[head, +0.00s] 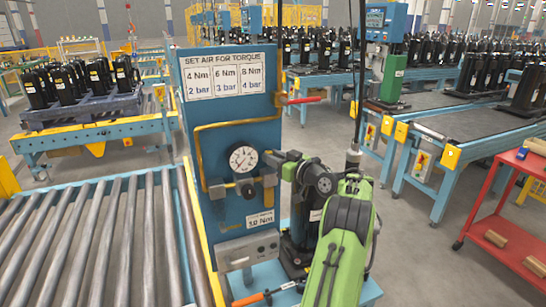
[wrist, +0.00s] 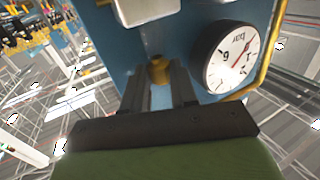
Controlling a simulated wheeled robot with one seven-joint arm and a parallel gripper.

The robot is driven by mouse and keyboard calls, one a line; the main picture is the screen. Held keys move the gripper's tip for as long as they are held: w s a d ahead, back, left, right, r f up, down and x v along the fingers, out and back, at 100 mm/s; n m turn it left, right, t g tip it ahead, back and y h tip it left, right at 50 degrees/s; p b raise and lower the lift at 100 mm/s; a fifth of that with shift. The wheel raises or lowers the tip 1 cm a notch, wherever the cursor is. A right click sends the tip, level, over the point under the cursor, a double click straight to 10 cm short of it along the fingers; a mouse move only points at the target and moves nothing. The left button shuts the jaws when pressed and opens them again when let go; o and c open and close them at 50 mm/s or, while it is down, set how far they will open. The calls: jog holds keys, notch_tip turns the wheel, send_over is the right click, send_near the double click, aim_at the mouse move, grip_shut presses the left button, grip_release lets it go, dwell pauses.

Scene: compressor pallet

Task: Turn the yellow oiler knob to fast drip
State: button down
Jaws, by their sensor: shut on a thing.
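The yellow oiler knob (wrist: 158,70) shows in the wrist view as a small brass-yellow piece between my fingertips, against the blue panel. My gripper (wrist: 158,82) is shut on it, with one dark finger on each side. The fingers partly cover the knob, and I cannot read its setting. In the head view my gripper (head: 276,163) reaches the right edge of the blue panel (head: 228,115), right of the gauge. The knob cannot be made out there. The round white pressure gauge (head: 243,158) is beside my gripper and also shows in the wrist view (wrist: 232,57).
A yellow pipe (head: 197,150) runs around the gauge. A red-handled lever (head: 304,100) sticks out at the panel's right. Below are a grey button box (head: 248,249) and an orange-handled tool (head: 248,299). A roller conveyor (head: 95,240) lies left; a red cart (head: 500,215) stands right.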

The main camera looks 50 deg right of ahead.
jog(key=shift+n+y+p, duration=0.4)
jog(key=shift+y+p, duration=0.05)
jog(key=shift+y, duration=0.15)
jog(key=c, duration=1.2)
grip_release()
jog(key=s, duration=0.5)
jog(key=s+b, duration=0.1)
jog(key=s, duration=0.9)
jog(key=shift+s+a+b, duration=0.35)
